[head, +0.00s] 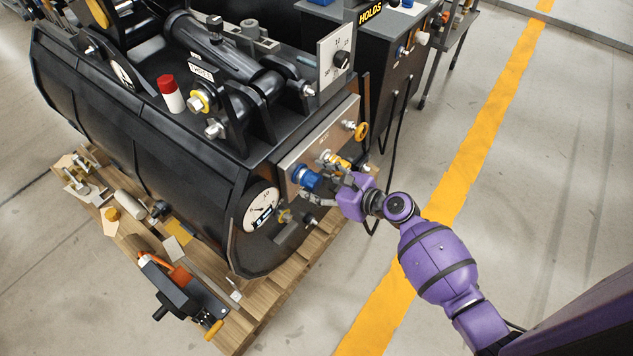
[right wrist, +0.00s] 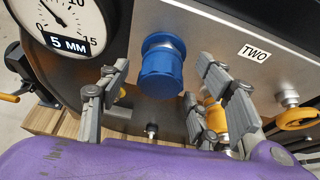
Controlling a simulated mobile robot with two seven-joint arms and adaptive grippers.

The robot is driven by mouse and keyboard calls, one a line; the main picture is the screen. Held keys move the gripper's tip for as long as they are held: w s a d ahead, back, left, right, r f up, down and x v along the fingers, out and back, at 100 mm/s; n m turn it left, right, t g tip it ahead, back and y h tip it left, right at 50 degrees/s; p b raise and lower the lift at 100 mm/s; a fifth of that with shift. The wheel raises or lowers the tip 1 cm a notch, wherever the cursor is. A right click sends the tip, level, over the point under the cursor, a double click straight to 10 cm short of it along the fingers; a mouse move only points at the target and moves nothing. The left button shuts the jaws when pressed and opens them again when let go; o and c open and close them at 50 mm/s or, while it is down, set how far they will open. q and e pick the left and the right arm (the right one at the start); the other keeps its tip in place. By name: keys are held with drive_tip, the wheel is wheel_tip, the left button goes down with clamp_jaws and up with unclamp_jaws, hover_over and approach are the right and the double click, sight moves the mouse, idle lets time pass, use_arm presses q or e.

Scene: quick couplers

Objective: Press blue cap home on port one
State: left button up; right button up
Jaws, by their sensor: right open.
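The blue cap (head: 308,180) sits on a fitting on the metal panel (head: 292,152) at the end of the black tank. In the right wrist view the blue cap (right wrist: 162,72) shows near the middle, in front of the panel. My right gripper (head: 327,182) is open beside the cap. In the right wrist view its fingers (right wrist: 164,86) stand apart to either side of the cap, with no clear contact. A label "TWO" (right wrist: 254,52) is to the right. I see no "ONE" label. I cannot tell how far the cap is seated. My left gripper is not in view.
A yellow fitting (right wrist: 213,113) is partly hidden behind the right finger. A yellow ring (head: 361,131) stands out from the panel. A dial gauge (head: 262,208) is left of the cap. A wooden pallet (head: 262,314) with loose tools lies below.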

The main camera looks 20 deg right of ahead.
drive_tip(key=v, duration=1.1)
drive_tip(key=shift+s, duration=0.2)
drive_tip(key=shift+d, duration=0.1)
drive_tip(key=s+d+f+n+h+p, duration=0.1)
drive_tip(key=s+f+n+h, duration=0.15)
drive_tip(key=n, duration=0.65)
drive_tip(key=s+d+f+n+h+p, duration=0.1)
drive_tip(key=s+f+n+h+p, duration=0.2)
drive_tip(key=n, duration=0.7)
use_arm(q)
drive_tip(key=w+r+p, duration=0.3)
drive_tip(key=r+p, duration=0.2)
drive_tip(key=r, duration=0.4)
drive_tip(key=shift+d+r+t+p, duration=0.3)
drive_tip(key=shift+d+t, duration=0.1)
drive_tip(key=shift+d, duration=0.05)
use_arm(e)
drive_tip(key=s+a+r+n+g+h, duration=0.1)
drive_tip(key=s+n, duration=0.8)
drive_tip(key=s, duration=1.5)
drive_tip(key=shift+a+g+h, duration=0.6)
drive_tip(key=shift+a+h, duration=0.05)
drive_tip(key=shift+a, duration=0.5)
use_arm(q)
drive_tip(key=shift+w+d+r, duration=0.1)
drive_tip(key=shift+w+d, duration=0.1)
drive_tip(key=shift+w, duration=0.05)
